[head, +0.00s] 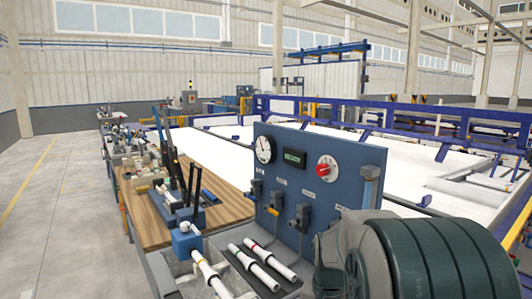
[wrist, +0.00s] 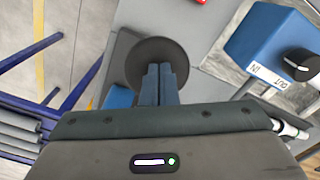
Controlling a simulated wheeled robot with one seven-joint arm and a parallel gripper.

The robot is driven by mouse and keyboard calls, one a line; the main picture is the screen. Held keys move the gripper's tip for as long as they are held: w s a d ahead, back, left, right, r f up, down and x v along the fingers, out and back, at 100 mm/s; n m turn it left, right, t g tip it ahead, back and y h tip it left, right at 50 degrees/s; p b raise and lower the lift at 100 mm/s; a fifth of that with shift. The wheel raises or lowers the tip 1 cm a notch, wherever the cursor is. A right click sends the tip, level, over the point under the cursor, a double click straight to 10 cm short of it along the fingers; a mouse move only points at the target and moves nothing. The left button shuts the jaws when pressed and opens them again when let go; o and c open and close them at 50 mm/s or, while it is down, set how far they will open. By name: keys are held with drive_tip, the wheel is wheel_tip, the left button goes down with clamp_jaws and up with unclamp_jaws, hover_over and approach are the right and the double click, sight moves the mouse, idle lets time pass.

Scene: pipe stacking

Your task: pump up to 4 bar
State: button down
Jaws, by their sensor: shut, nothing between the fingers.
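A blue test panel (head: 340,160) stands at the bench's right side. It carries a white dial gauge (head: 264,149), a display with green digits (head: 294,158) too small to read, and a red knob (head: 327,168). Dark valve-like fittings (head: 303,217) are below. In the wrist view, my gripper (wrist: 158,72) is shut and empty, its fingertips over a dark round disc (wrist: 140,58); I cannot tell whether they touch it. My arm hides the panel's lower right in the head view.
A grey tray (head: 240,262) holds white pipes with dark ends. A large white surface (head: 220,165) lies behind. The floor (head: 40,210) at left is clear.

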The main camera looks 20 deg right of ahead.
drive_tip(key=shift+f, duration=0.2)
drive_tip(key=shift+r, duration=0.1)
wheel_tip(320, 180, up, 8)
drive_tip(key=p, duration=0.6)
drive_tip(key=shift+a+r, duration=0.2)
drive_tip(key=shift+a, duration=0.2)
drive_tip(key=shift+s+f, duration=0.1)
drive_tip(key=shift+f, duration=0.1)
